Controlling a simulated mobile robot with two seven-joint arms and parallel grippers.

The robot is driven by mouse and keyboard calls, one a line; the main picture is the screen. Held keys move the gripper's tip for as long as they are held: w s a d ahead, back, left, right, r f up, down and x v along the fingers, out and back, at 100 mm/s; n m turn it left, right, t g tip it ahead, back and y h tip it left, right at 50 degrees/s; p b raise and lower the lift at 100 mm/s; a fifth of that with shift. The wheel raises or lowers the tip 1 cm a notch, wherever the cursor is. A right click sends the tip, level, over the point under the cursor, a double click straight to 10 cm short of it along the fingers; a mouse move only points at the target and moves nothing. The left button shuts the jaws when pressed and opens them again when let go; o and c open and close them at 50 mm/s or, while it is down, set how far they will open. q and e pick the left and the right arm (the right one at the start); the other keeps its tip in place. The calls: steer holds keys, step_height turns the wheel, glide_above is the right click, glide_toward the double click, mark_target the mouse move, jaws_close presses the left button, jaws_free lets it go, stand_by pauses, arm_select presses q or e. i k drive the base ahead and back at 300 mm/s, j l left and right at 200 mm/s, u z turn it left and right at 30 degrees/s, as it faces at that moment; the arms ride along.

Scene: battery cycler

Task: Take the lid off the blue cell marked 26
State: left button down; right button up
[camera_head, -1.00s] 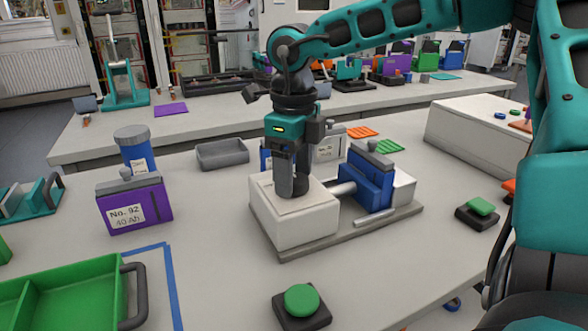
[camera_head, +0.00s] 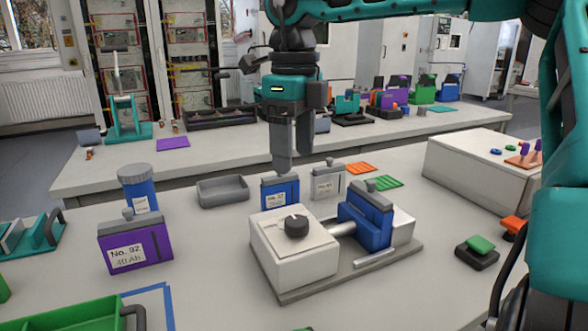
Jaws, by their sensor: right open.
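A blue box-shaped cell (camera_head: 281,194) with a grey top and a white label stands behind the white fixture; the label is too small to read surely. A second blue cell (camera_head: 365,222) with a grey lid (camera_head: 373,194) sits in the fixture, against its metal rod, with no readable number facing me. A blue cylinder (camera_head: 141,193) with a grey cap stands at the left, its label unreadable. My right gripper (camera_head: 292,160) is open and empty, pointing down above the first blue cell in the picture. My left gripper is out of view.
The white fixture (camera_head: 292,255) carries a dark knob (camera_head: 296,227). A purple cell (camera_head: 135,246) marked No. 92, a grey tray (camera_head: 222,191) and a pale cell (camera_head: 327,182) stand around it. A green button (camera_head: 480,244) is at right.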

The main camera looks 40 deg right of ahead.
mark_target(366, 191)
steer(key=k+j, duration=0.25)
steer(key=k, duration=0.2)
steer(key=k+j, duration=0.2)
steer(key=k, duration=0.3)
